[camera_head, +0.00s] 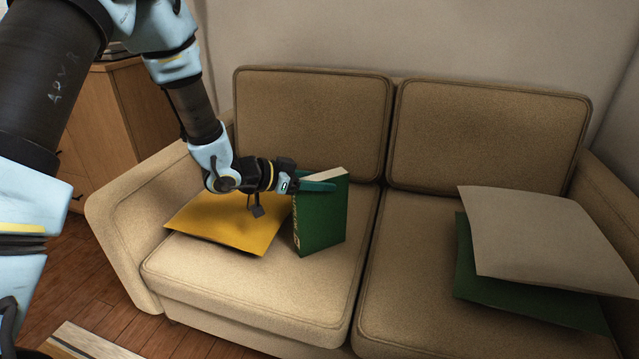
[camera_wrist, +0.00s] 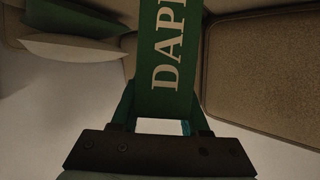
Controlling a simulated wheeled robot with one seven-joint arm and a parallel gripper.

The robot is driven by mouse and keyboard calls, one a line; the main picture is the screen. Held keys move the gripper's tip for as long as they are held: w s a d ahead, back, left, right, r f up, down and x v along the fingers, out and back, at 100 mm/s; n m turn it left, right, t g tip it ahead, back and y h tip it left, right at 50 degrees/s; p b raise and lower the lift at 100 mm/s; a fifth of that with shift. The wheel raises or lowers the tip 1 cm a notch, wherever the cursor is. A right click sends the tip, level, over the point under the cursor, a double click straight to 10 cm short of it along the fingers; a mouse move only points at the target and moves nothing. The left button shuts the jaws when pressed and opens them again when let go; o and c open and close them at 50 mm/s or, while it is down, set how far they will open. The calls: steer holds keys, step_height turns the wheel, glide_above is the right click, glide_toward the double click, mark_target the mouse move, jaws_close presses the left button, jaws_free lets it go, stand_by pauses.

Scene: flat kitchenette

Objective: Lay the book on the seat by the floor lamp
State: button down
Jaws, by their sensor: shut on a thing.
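The green book (camera_head: 322,222) stands upright, page edges up, over the left seat (camera_head: 250,285) of a beige two-seat sofa. My gripper (camera_head: 318,183) is shut on the upper part of the book, reaching in from the left. I cannot tell whether the book's lower edge touches the cushion. In the wrist view the book's spine (camera_wrist: 165,60) with pale letters lies between the fingers of my gripper (camera_wrist: 162,108). The right seat (camera_head: 405,270) has bare cushion on its left part. No floor lamp is visible in either view.
A yellow cushion (camera_head: 215,222) lies on the left seat, beside the book and below my gripper. A beige cushion (camera_head: 535,235) overlaps a green cushion (camera_head: 500,290) on the right seat. A wooden cabinet (camera_head: 125,115) stands behind the left armrest.

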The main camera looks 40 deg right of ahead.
steer(key=c, duration=0.9)
jaws_free()
steer(key=shift+f, duration=0.15)
steer(key=o, duration=0.5)
steer(key=p+v, duration=0.1)
steer(key=v, duration=1.1)
steer(key=shift+r+p, duration=0.3)
steer(key=shift+w, duration=0.15)
